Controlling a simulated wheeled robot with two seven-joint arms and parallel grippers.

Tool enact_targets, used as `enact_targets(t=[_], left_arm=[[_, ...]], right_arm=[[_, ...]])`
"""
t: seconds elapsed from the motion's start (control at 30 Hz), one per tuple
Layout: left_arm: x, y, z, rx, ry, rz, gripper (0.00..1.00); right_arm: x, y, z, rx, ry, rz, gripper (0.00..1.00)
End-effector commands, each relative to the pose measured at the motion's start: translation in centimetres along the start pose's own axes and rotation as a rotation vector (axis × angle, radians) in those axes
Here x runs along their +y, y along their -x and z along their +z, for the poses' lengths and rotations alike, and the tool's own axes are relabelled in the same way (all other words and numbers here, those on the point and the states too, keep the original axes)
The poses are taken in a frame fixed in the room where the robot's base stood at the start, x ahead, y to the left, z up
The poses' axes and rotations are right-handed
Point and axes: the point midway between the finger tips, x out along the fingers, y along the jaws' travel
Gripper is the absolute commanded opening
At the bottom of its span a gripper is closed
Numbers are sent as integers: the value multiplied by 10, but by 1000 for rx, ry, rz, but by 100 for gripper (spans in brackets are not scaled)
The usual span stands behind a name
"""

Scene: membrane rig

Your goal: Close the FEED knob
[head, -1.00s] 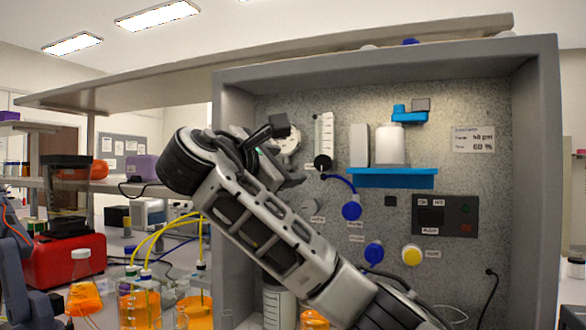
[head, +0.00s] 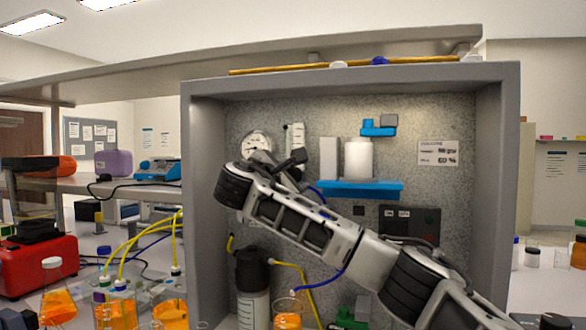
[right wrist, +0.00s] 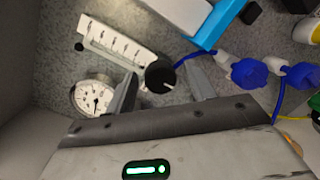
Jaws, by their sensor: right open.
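No label reading FEED is legible in these views. In the right wrist view, a round black knob (right wrist: 160,75) with a white mark sits at the end of the white scaled flow meter (right wrist: 118,42). My right gripper (right wrist: 164,82) is open, with one finger on each side of this knob; I cannot tell whether they touch it. Two blue knobs (right wrist: 248,72) (right wrist: 299,75) lie to the right. In the head view, my right gripper (head: 290,165) is at the panel below the flow meter (head: 295,137), and the arm hides the black knob. My left gripper is not in view.
A round gauge (head: 256,144) is beside the flow meter, near the fingers. A blue shelf (head: 360,189) with white containers juts out to the right. Grey cabinet walls (head: 205,200) enclose the panel. Flasks of orange liquid (head: 58,305) stand at lower left.

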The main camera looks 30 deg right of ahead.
Motion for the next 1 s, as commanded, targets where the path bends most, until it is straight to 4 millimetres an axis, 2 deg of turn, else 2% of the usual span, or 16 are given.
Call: enact_targets(t=[0.13,0.43,0.47,0.6,1.0], left_arm=[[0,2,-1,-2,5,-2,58],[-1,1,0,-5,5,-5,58],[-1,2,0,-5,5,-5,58],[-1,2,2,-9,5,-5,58],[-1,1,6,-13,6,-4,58]], right_arm=[[0,-10,1,-1,1,-1,54],[0,-12,0,0,0,1,54],[0,-12,0,0,0,1,48],[0,-12,0,0,0,0,11],[-2,-12,-2,6,-48,-9,11]])
